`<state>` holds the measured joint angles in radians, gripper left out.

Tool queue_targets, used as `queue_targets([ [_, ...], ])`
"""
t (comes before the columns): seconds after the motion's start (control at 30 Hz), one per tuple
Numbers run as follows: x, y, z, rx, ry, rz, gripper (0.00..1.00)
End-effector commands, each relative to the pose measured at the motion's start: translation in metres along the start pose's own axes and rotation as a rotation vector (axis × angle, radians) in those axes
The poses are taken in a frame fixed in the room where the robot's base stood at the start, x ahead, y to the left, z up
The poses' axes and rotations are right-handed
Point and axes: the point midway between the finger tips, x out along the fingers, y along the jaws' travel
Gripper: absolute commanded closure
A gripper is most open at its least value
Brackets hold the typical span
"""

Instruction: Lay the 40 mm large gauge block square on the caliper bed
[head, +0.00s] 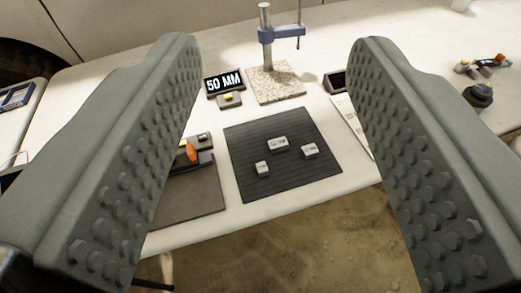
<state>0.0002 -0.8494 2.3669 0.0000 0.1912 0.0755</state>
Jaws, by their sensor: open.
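My gripper (275,48) is open, its two grey studded fingers wide apart at the left and right of the view, with nothing between them. Beyond them, three small pale blocks lie apart on a dark ribbed mat (241,143). The middle block (278,144) looks the longest; the others are the left block (262,168) and the right block (310,150). Their markings are too small to read, so I cannot tell which is 40 mm. A speckled stone base (274,88) carries a post with a blue arm (281,34). I cannot tell for sure which thing is the caliper bed.
A "50 MM" display (224,82) stands behind a small pad with a yellow top (229,100). A brown mat (190,200) and an orange-handled item (191,153) lie left, partly behind my finger. A dark knob (478,96) is far right. White table shows around the ribbed mat.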

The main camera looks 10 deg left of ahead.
Motion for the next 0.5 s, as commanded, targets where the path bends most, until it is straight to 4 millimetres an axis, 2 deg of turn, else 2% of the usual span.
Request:
queue_targets([
  [0.2, 0.054, 0.001, 0.011, 0.176, -0.220, 0.037, 0.53],
  [0.5, 0.119, 0.003, 0.035, 0.424, -0.518, 0.158, 0.53],
])
